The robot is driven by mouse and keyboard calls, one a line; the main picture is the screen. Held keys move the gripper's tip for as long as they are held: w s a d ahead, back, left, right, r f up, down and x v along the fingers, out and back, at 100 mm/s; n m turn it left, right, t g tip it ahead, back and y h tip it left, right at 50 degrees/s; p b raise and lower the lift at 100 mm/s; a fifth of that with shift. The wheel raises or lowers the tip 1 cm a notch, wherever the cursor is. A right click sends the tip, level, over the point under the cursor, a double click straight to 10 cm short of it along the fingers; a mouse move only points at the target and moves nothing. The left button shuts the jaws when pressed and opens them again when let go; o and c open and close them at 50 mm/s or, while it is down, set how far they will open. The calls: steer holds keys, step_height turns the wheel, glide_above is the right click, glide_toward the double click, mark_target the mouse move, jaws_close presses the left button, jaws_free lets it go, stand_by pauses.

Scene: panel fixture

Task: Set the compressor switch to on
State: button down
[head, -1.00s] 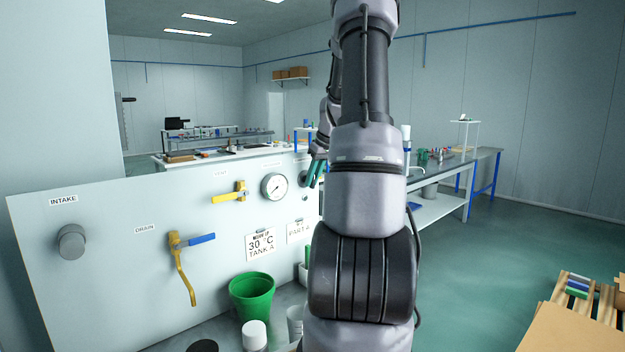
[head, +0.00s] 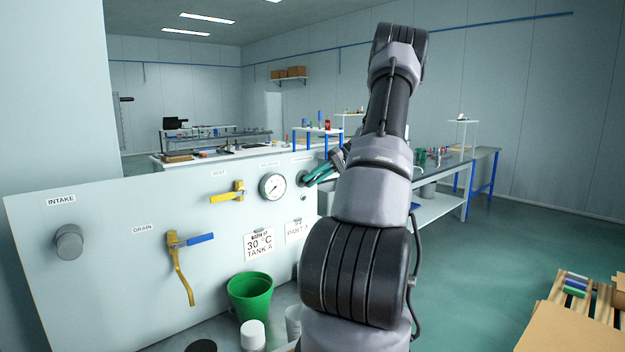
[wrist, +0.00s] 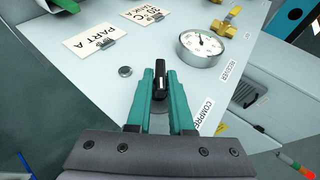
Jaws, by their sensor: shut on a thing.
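The compressor switch (wrist: 160,86) is a black lever on a grey round base, seen in the wrist view beside a partly hidden label reading COMPRE (wrist: 205,113). My gripper (wrist: 160,74) has teal fingers on both sides of the black lever and is shut on it. In the head view my gripper (head: 309,181) is at the right end of the pale panel (head: 110,270), where the switch is mostly hidden behind it and my arm. The switch's set position cannot be read.
A round gauge (head: 272,187) and a yellow valve (head: 228,196) sit left of the switch. A small round button (wrist: 125,71) and a PART A card (wrist: 95,41) are close to my fingers. A green bucket (head: 250,296) stands below the panel.

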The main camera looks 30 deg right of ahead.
steer(key=y, duration=0.2)
steer(key=m+y, duration=0.1)
steer(key=y, duration=0.1)
steer(key=shift+d+f, duration=0.15)
steer(key=shift+f, duration=0.15)
steer(key=shift+f+m+t+y, duration=0.1)
steer(key=shift+m+t+y, duration=0.35)
steer(key=shift+y, duration=0.65)
steer(key=c, duration=0.9)
jaws_free()
steer(key=v, duration=1)
steer(key=shift+d+f, duration=0.1)
steer(key=shift+d, duration=0.3)
steer(key=shift+s, duration=0.1)
